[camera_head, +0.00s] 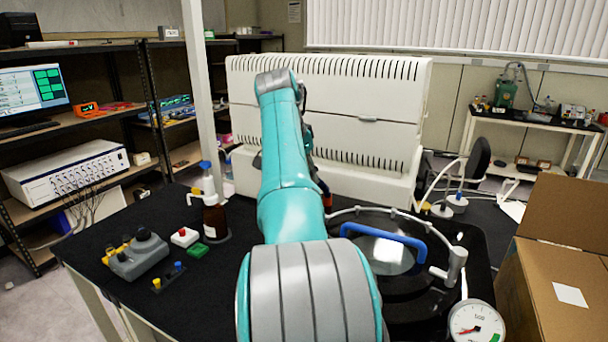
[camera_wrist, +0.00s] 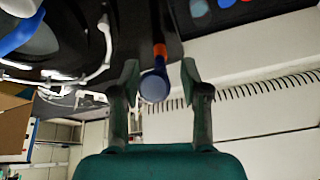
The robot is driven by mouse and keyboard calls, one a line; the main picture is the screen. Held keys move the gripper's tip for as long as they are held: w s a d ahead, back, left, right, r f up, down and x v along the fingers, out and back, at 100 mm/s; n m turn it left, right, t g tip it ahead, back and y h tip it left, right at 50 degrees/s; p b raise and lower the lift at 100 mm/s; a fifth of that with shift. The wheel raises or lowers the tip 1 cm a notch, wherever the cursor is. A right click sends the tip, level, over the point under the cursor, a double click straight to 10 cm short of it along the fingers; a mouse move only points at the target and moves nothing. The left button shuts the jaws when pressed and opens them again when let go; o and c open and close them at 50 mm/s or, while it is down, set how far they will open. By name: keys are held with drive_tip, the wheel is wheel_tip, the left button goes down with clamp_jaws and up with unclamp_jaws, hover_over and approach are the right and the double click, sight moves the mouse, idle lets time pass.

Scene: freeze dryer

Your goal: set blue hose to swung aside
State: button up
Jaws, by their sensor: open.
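A thick bright-blue curved bar or tube (camera_head: 385,240) arches over the round lid (camera_head: 378,262) on the black table; part of it shows at the top left of the wrist view (camera_wrist: 20,35). I cannot tell whether this is the blue hose. In the wrist view a blue-grey rounded end (camera_wrist: 154,86) with an orange band (camera_wrist: 159,50) lies between the fingertips, or beyond them; depth and contact are unclear. My gripper (camera_wrist: 161,75) is open, with a finger on each side of that end. In the head view my arm hides most of the gripper.
A white slotted unit (camera_head: 370,110) stands behind the table. A pale tube (camera_head: 433,195), a pressure gauge (camera_head: 476,325) and a cardboard box (camera_head: 560,265) are at the right. A brown bottle (camera_head: 215,220) and a grey device (camera_head: 138,257) stand on the left.

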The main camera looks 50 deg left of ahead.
drive_tip(key=v, duration=1.1)
drive_tip(key=shift+r, duration=0.25)
drive_tip(key=shift+s, duration=0.25)
